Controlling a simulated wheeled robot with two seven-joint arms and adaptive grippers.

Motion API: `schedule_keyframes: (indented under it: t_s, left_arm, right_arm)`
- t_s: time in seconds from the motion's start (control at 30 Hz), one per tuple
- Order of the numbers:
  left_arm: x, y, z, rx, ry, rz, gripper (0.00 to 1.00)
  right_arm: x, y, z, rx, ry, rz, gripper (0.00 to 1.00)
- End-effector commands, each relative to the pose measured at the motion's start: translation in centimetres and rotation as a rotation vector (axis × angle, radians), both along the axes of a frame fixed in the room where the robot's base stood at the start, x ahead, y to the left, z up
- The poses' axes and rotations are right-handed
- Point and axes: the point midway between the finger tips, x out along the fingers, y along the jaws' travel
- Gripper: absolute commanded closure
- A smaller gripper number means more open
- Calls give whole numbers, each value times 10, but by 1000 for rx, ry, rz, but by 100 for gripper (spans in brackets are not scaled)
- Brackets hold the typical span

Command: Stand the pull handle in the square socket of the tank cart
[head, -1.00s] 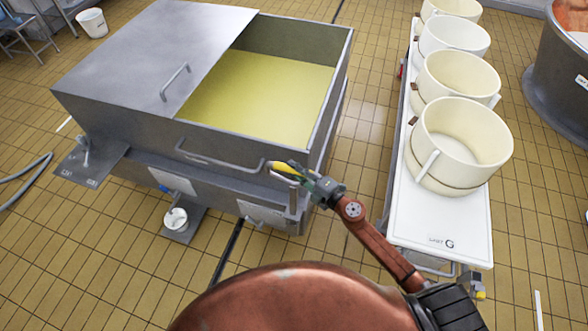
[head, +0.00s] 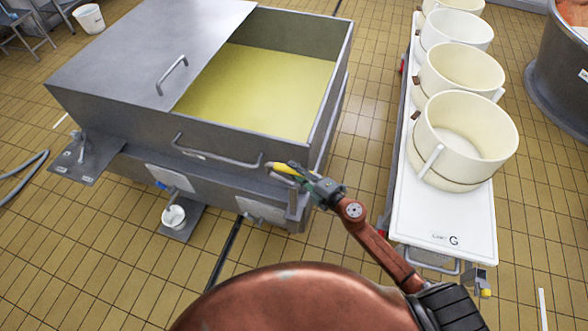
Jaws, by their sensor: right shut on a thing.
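The tank cart (head: 112,140) is a grey steel vat, part covered by a lid, with yellow liquid inside. My left gripper is out of view.
A white-topped trolley (head: 440,217) marked G, carrying several cream tubs (head: 466,135), stands on the right. A fixed bent rail (head: 210,155) is on the tank's front. A small white cup (head: 174,217) is below. Tiled floor lies open between tank and trolley.

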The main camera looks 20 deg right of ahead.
Motion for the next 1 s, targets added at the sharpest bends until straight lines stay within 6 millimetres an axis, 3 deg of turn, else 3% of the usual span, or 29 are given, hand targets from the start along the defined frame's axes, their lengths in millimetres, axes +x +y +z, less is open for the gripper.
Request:
schedule_keyframes:
  t_s: [1.0]
  left_arm:
    - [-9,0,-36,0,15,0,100]
  right_arm:
    - [1,1,-38,3,-5,0,100]
